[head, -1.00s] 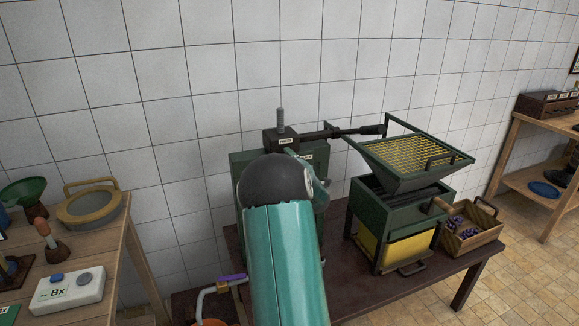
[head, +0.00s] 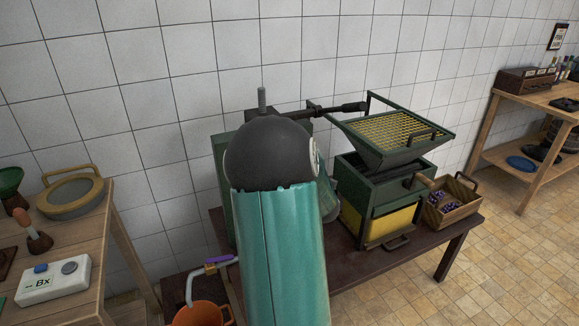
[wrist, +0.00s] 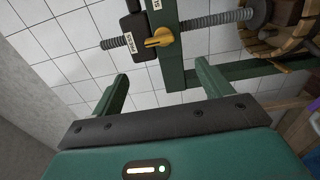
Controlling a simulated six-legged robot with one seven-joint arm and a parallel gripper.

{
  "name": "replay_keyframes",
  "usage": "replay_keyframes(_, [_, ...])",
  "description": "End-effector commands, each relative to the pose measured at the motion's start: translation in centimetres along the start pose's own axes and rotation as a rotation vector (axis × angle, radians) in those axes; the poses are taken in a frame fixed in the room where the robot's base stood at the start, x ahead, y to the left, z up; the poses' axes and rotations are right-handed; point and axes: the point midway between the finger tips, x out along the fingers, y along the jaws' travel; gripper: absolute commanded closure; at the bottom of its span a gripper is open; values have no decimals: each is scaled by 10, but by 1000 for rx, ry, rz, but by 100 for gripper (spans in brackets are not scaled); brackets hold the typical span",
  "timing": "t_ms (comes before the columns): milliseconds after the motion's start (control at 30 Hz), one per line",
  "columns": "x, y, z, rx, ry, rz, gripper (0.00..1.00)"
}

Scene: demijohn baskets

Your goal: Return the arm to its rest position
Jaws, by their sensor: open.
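My arm stands large and teal in the middle of the head view and hides part of the green machine behind it. My gripper is hidden there. In the wrist view my gripper (wrist: 160,90) has two green fingers standing wide apart with nothing between them. Beyond the fingers are a green post (wrist: 168,45) with a yellow lever (wrist: 160,38) and a threaded rod (wrist: 215,18). I see no contact between the fingers and these parts.
A green crusher with a yellow grid hopper (head: 395,134) and a wooden crate (head: 462,210) stand on the dark table (head: 345,270). An orange bucket (head: 203,314) is lower left. A wooden bench (head: 75,240) stands left, a shelf (head: 510,160) right. Tiled floor (head: 510,260) is open at right.

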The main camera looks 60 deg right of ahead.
Motion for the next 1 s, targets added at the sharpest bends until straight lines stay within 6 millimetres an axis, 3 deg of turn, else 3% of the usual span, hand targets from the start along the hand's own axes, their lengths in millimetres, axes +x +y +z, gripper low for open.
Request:
replay_keyframes(733, [-3,3,-4,14,-3,-3,22])
replay_keyframes(867, [2,17,-28,105,-23,-33,22])
replay_keyframes(1000, [3,40,-77,298,-61,-113,22])
